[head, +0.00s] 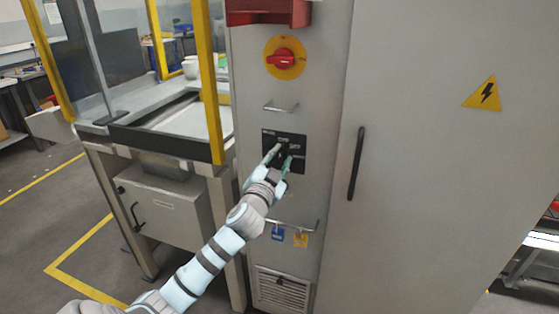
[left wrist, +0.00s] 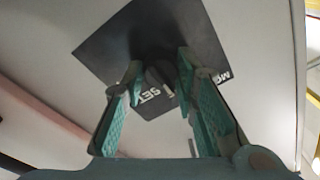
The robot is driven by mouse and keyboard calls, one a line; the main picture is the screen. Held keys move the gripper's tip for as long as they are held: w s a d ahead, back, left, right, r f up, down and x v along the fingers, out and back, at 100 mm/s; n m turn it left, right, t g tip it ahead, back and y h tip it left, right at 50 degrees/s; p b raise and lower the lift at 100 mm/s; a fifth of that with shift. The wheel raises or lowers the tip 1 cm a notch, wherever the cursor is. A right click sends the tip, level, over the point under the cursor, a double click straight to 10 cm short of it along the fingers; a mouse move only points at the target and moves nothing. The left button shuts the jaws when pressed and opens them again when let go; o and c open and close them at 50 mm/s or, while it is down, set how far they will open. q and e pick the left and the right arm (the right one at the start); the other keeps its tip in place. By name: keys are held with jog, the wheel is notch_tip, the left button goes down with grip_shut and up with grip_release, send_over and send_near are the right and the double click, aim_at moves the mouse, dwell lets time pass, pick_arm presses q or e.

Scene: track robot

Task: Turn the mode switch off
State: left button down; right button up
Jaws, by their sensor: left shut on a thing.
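The mode switch (left wrist: 158,76) is a dark knob on a black panel (head: 298,142) on the front of the grey cabinet, with white lettering around it. My left gripper (head: 279,155) is at this panel, its fingers pointing at the cabinet front. In the left wrist view, the fingertips of my left gripper (left wrist: 158,75) are on either side of the knob and shut on it. The lettering "SET" shows below the knob. The knob's exact pointing direction is hard to tell, as the fingers partly hide it. My right gripper is not in view.
A red rotary switch on a yellow disc (head: 285,58) is above the panel, with a small handle (head: 281,107) between. A rail with a blue tag (head: 278,233) and a yellow tag (head: 300,238) is below. A long black door handle (head: 356,163) is to the right.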

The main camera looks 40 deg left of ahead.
pick_arm(q)
jog(key=shift+f, duration=0.2)
jog(key=c, duration=1.3)
grip_release()
jog(key=shift+r, duration=0.1)
jog(key=v, duration=1.2)
